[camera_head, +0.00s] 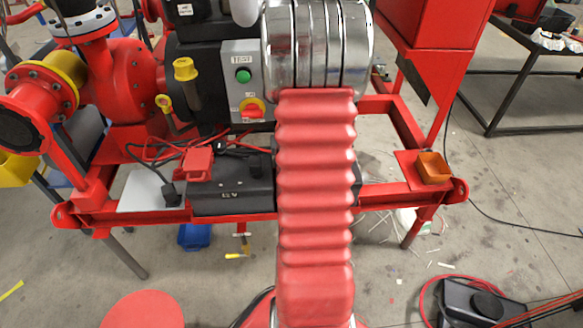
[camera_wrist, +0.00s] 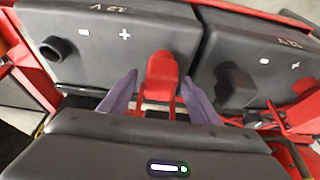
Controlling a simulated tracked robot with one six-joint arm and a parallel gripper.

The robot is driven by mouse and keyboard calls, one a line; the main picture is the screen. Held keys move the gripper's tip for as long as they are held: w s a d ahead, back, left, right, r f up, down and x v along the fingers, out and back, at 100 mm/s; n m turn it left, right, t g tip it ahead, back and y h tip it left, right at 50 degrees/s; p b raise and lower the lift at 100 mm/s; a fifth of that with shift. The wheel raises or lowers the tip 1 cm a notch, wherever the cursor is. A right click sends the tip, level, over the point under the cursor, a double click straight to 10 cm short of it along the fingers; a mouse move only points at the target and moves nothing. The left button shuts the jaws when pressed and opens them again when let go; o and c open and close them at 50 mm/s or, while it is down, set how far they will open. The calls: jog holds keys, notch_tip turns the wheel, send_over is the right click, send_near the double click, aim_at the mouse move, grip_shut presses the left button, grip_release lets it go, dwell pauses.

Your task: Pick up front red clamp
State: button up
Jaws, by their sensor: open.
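In the wrist view, a red clamp (camera_wrist: 162,78) stands between the two grey-purple fingers of my gripper (camera_wrist: 159,82). The fingers are open, one on each side of the clamp, with a small gap showing on both sides. Red cable parts show below the clamp. In the head view, a red clamp (camera_head: 197,164) sits at the left part of the black battery (camera_head: 232,192); I cannot tell whether it is the same clamp. My gripper is hidden behind my red bellows arm there.
Two dark battery cases show in the wrist view, left (camera_wrist: 100,45) and right (camera_wrist: 265,60). A black clamp (camera_wrist: 235,87) is on the right one. In the head view, a control box (camera_head: 246,85) stands behind the battery, and an orange tray (camera_head: 433,167) is at the right.

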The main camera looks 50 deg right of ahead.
jog(key=shift+c, duration=0.3)
jog(key=c, duration=1.3)
jog(key=shift+r, duration=0.1)
